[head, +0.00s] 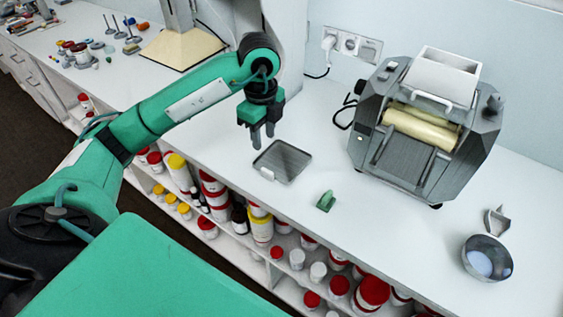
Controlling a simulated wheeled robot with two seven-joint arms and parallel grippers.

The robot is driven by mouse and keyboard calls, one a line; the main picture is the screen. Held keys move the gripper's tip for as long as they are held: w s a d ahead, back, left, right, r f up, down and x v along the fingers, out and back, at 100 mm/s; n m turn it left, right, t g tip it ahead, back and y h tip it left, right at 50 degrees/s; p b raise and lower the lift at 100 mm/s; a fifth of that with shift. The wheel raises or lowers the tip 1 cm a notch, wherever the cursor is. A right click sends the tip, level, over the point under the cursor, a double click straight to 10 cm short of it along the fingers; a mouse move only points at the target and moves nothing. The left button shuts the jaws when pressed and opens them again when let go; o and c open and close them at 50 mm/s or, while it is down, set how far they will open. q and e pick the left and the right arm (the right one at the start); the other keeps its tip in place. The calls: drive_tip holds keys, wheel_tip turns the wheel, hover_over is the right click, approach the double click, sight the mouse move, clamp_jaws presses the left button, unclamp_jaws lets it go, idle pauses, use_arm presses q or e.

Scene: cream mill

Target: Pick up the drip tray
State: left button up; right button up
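The drip tray (284,163) is a flat, dark grey square tray with a thin pale rim. It lies on the white counter, left of the grey mill, with a small light handle at its front left edge. My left gripper (263,140) points down just behind and left of the tray, above the counter. Its two fingers show a gap between them with nothing held. It looks apart from the tray. My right gripper is not in view.
The grey mill (397,165) with rollers stands right of the tray. A small green piece (326,201) lies on the counter in front of it. A metal bowl (487,258) and grey scoop-like piece (496,221) are at right. Jars fill the shelves below the counter edge.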

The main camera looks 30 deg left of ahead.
use_arm(q)
hover_over(268, 171)
drive_tip(key=f, duration=0.7)
drive_tip(key=shift+s+a+f, duration=0.2)
drive_tip(key=f, duration=0.2)
drive_tip(key=f+p, duration=0.1)
drive_tip(key=f, duration=0.1)
drive_tip(key=shift+w+d+p, duration=0.15)
drive_tip(key=shift+w+p, duration=0.05)
drive_tip(key=shift+p, duration=0.1)
drive_tip(key=shift+f, duration=0.65)
clamp_jaws()
